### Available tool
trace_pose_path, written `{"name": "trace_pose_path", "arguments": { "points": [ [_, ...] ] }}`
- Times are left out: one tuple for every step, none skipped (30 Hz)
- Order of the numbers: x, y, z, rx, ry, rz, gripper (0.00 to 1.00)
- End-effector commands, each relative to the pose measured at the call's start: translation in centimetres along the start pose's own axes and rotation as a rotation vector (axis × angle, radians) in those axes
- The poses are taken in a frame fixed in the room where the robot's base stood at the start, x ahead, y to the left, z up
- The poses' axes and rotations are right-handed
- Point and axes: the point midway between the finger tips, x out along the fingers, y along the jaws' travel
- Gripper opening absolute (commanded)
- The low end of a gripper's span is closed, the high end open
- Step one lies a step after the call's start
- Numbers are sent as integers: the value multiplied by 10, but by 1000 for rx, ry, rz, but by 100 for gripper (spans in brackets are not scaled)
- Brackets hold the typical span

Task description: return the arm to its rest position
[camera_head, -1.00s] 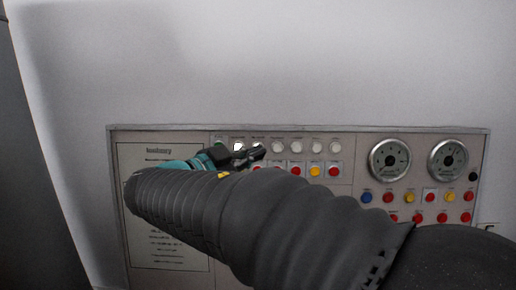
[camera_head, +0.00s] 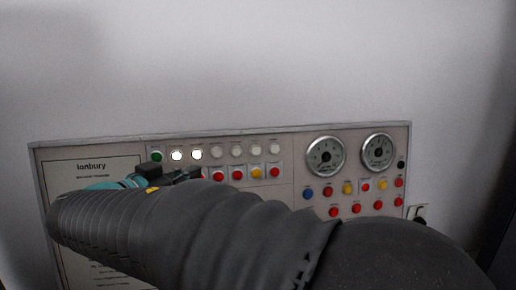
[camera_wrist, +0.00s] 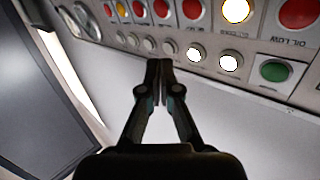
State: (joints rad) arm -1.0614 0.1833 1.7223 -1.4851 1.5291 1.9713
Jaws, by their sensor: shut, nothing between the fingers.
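My gripper (camera_wrist: 158,72) is shut and empty in the wrist view, its dark fingers together just off the face of the control panel. In the head view my gripper (camera_head: 184,174) shows small at the panel's left part, below the row of lamps. My dark ribbed arm stretches across the lower part of the head view and hides much of the panel's lower left. The control panel (camera_head: 300,134) is a pale board with a grey frame. The wrist view shows its lamps and buttons upside down.
The panel carries a green button (camera_head: 157,156), two lit white lamps, several unlit ones, and red, yellow and blue buttons. Two round gauges (camera_head: 325,156) sit at the right. A printed sign (camera_head: 92,166) is at the left. The wall above is bare.

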Motion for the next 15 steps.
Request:
{"name": "trace_pose_path", "arguments": {
  "points": [
    [0, 1, 16, -104, -46, -6, 0],
    [0, 1, 27, -173, -77, -13, 0],
    [0, 3, 42, -265, -121, -23, 0],
    [-1, 6, 52, -332, -155, -32, 0],
    [-2, 9, 62, -397, -189, -44, 0],
    [-4, 14, 74, -481, -235, -62, 0],
    [-6, 18, 83, -541, -271, -78, 0],
    [-6, 24, 91, -599, -307, -92, 0],
    [-6, 33, 100, -672, -358, -113, 0],
    [-6, 40, 107, -724, -395, -131, 0],
    [-5, 48, 113, -774, -434, -146, 0],
    [-5, 59, 120, -835, -487, -173, 0],
    [-4, 68, 125, -878, -526, -194, 0],
    [-4, 78, 130, -917, -566, -216, 0],
    [-3, 91, 135, -962, -619, -249, 0]
  ]
}}
